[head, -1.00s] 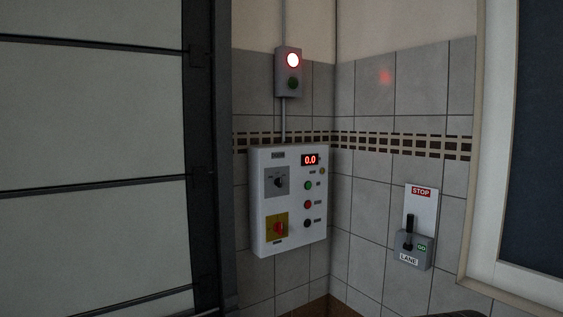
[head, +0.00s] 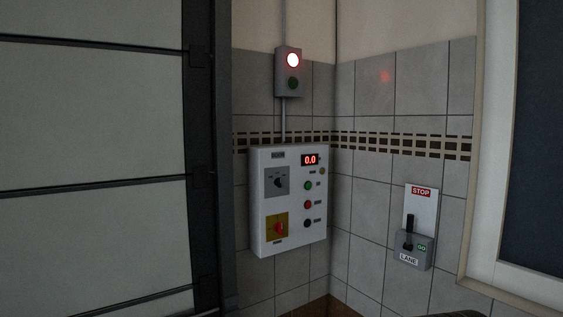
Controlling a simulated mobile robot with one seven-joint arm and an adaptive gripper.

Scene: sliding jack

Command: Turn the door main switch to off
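A white control panel (head: 290,237) hangs on the tiled wall near the corner in the head view. At its lower left is a red rotary switch (head: 280,228) on a yellow plate (head: 269,234). The labels around it are too small to read. Above it is a black selector knob (head: 279,182) on a grey plate. A red display (head: 310,160) reads 0.0, with several round buttons below it. The sectional door (head: 95,120) fills the left side. My gripper is not in view.
A signal box (head: 288,72) above the panel shows a lit red lamp over a dark green one. A framed window (head: 535,130) stands far right. The space before the panel looks clear.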

